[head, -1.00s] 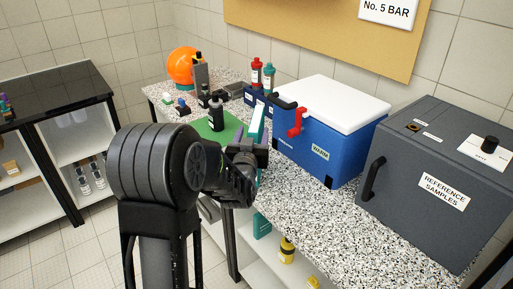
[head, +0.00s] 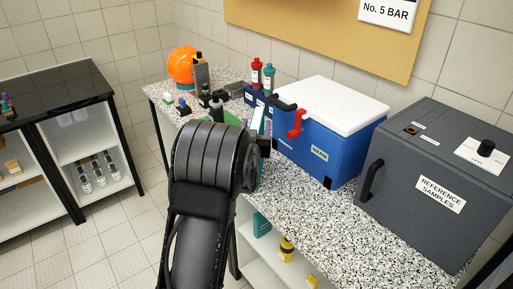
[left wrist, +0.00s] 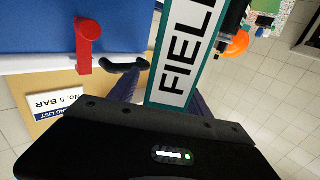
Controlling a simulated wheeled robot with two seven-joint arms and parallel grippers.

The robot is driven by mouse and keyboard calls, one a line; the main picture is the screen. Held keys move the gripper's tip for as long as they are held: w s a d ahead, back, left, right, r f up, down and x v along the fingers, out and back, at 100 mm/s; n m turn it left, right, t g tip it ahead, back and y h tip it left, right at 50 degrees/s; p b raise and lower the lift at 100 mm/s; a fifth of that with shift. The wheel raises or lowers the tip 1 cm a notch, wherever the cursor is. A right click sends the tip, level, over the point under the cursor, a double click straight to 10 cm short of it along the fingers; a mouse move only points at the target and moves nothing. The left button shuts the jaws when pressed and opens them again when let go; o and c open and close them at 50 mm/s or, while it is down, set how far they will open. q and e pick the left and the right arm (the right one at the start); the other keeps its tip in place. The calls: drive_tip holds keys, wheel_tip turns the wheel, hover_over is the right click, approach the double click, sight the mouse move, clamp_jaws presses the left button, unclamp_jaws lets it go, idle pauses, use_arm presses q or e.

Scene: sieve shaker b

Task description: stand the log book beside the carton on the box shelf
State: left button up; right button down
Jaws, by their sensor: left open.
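The log book, teal with a white label reading "FIEL…", fills the upper middle of the left wrist view (left wrist: 182,55). In the head view only its narrow upper part (head: 258,118) shows, beside the blue cool box. My left gripper (left wrist: 165,98) is open, with a purple finger on each side of the book. In the head view my arm hides most of this gripper (head: 266,133). My right gripper is not in view. A small tan box (head: 12,167), possibly the carton, is on the left cabinet's shelf; I cannot tell for sure.
A blue cool box (head: 318,153) with a white lid and red latch stands close to the book. A grey sample case (head: 425,205) is at right. Bottles (head: 256,74) and an orange ball (head: 183,65) are behind. The speckled bench front is clear.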

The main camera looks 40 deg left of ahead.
use_arm(q)
drive_tip(key=shift+c, duration=0.6)
clamp_jaws()
idle(0.3)
drive_tip(key=shift+r, duration=0.1)
idle(0.8)
